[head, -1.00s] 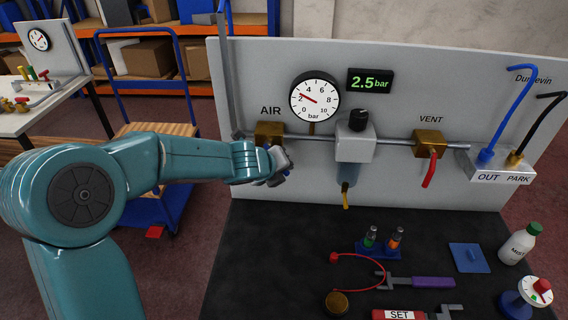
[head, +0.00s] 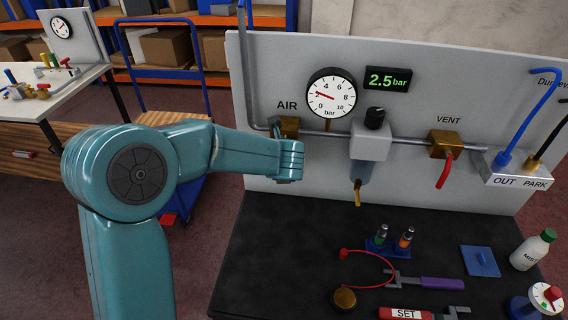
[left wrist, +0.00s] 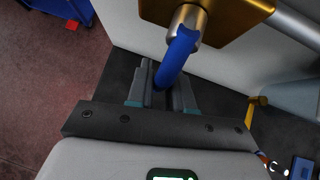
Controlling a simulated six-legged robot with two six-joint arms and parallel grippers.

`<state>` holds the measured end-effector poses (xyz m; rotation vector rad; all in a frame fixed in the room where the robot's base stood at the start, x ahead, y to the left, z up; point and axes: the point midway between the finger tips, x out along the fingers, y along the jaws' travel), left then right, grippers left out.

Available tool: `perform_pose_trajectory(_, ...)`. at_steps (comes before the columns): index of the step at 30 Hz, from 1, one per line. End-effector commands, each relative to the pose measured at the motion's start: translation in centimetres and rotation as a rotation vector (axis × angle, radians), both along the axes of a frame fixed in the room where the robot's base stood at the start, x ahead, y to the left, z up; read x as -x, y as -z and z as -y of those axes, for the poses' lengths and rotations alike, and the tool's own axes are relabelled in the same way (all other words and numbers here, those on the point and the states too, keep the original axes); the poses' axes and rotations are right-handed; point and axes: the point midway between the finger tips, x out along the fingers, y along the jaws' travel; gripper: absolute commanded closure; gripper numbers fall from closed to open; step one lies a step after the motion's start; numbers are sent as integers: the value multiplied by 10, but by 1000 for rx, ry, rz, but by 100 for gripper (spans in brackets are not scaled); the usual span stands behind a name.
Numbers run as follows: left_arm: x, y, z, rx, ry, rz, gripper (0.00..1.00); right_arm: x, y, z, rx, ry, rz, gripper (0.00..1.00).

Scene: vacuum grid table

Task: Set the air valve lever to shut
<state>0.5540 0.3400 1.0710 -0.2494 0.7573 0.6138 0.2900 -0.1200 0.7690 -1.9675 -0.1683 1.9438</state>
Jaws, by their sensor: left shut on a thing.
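The air valve has a brass body (head: 289,126) on the pipe under the AIR label, partly hidden by my left wrist in the head view. Its blue lever (left wrist: 178,55) shows in the left wrist view, running from the metal stem at the brass body (left wrist: 222,18) down between my fingers. My left gripper (left wrist: 162,92) is shut on the lever. In the head view my left wrist covers the lever and the fingertips. The round gauge (head: 331,93) points between 2 and 4, and the green display (head: 388,80) reads 2.5 bar. My right gripper is not in view.
Along the pipe to the right are the regulator (head: 371,142) and the vent valve with a red lever (head: 445,170). Blue and black hoses end at the OUT/PARK block (head: 515,178). Tools, fittings and a bottle (head: 533,250) lie or stand on the dark table (head: 270,235).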

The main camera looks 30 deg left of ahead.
Motion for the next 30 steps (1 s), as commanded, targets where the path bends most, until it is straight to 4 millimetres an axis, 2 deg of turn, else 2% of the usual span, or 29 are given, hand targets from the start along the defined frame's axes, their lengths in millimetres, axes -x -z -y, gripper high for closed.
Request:
perform_pose_trajectory(14, 0, 0, -1, -11, 0, -6, 100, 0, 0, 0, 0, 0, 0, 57)
perform_pose_trajectory(15, 0, 0, -1, -11, 0, -6, 69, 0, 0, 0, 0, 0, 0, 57)
perform_pose_trajectory(16, 0, 0, -1, -11, 0, -6, 60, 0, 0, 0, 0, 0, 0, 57)
perform_pose_trajectory(25, 1, 0, 0, -10, 0, -5, 59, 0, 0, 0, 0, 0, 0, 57)
perform_pose_trajectory(30, 11, -14, 8, -10, 1, -2, 59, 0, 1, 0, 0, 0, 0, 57)
